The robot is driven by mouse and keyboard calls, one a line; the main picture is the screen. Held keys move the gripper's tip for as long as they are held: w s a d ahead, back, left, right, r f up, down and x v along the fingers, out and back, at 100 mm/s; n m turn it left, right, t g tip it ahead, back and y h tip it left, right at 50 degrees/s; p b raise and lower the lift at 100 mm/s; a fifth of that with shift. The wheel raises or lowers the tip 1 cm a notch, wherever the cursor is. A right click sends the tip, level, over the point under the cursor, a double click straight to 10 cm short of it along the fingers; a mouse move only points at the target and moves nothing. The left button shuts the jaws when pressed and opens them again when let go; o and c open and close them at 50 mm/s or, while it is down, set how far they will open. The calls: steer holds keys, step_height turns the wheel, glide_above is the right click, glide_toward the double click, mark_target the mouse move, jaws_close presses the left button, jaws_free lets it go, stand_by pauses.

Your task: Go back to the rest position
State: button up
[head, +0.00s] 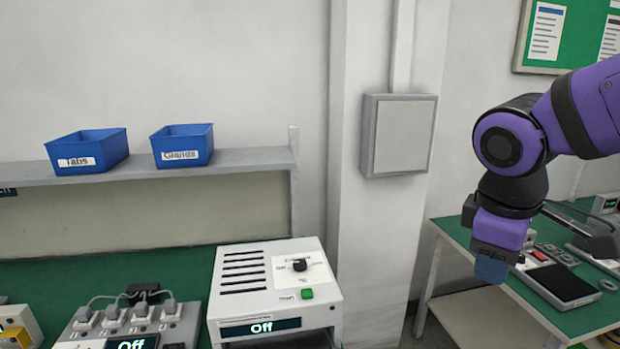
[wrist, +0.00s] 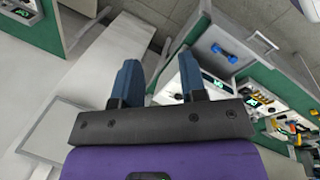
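My gripper (head: 490,270) hangs at the end of my purple arm on the right of the head view, pointing down. It is in front of the wall and the near left edge of the right bench, touching nothing that I can see. In the wrist view my gripper (wrist: 160,68) shows two blue fingers standing apart with nothing between them. The wrist picture is strongly tilted.
A white machine (head: 232,262) reading "Off" and a grey unit with plugs (head: 132,318) stand on the left bench. Blue bins "Tabs" (head: 88,150) and "Glands" (head: 183,145) sit on a shelf. The right green bench (head: 460,232) holds a black-topped device (head: 563,285).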

steer(key=s+d+r+m+t+y, duration=0.2)
steer(key=s+d+r+m, duration=0.3)
steer(key=m, duration=0.4)
steer(key=shift+s+r+t, duration=0.2)
steer(key=shift+s+t, duration=0.6)
steer(key=shift+s, duration=0.05)
